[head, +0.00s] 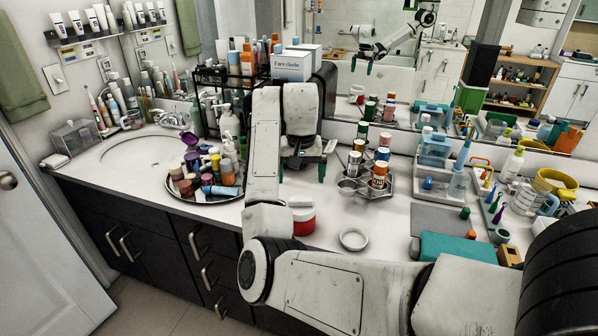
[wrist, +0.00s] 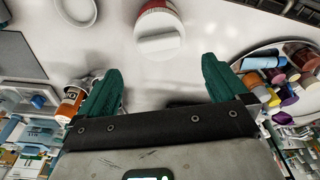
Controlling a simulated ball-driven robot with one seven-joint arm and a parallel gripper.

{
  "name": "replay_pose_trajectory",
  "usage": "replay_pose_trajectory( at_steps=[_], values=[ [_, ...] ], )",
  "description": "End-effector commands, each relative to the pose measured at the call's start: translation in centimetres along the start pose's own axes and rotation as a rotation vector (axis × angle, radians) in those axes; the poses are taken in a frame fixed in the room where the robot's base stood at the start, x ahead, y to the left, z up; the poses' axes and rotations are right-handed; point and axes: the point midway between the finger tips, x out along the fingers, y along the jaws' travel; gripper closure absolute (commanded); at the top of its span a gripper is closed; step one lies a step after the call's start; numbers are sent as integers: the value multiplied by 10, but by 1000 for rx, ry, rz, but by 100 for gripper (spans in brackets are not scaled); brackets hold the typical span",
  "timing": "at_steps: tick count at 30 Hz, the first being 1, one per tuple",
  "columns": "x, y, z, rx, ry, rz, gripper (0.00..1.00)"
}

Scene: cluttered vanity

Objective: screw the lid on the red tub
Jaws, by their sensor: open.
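The red tub (head: 304,224) stands on the counter near its front edge, partly behind my arm in the head view. A white lid (head: 301,204) with a raised straight bar lies on top of it; I cannot tell how tightly it sits. In the wrist view the lid (wrist: 160,42) covers most of the tub, with a strip of the red tub (wrist: 155,5) at the top edge. My gripper (head: 301,180) is behind and above the tub, with teal fingers apart and empty. In the wrist view my gripper (wrist: 160,66) has the lid beyond its fingertips, not between them.
A white ring (head: 354,239) lies right of the tub. A round tray (head: 207,197) crowded with bottles and jars is to the left. A grey can holder (head: 365,192) with several cans is behind right. A teal case (head: 457,248) lies farther right. Bare counter surrounds the tub.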

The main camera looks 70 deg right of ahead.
Motion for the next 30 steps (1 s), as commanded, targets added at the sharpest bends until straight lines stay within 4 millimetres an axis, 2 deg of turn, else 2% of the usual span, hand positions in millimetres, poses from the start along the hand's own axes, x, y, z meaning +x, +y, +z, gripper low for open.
replay_pose_trajectory(
  at_steps=[18, 24, 30],
  values=[
    [90, 0, 1, -2, -3, 2, 0],
    [104, 0, 0, 0, 0, 1, 0],
    [107, 0, 1, 0, 0, 0, 0]
  ],
)
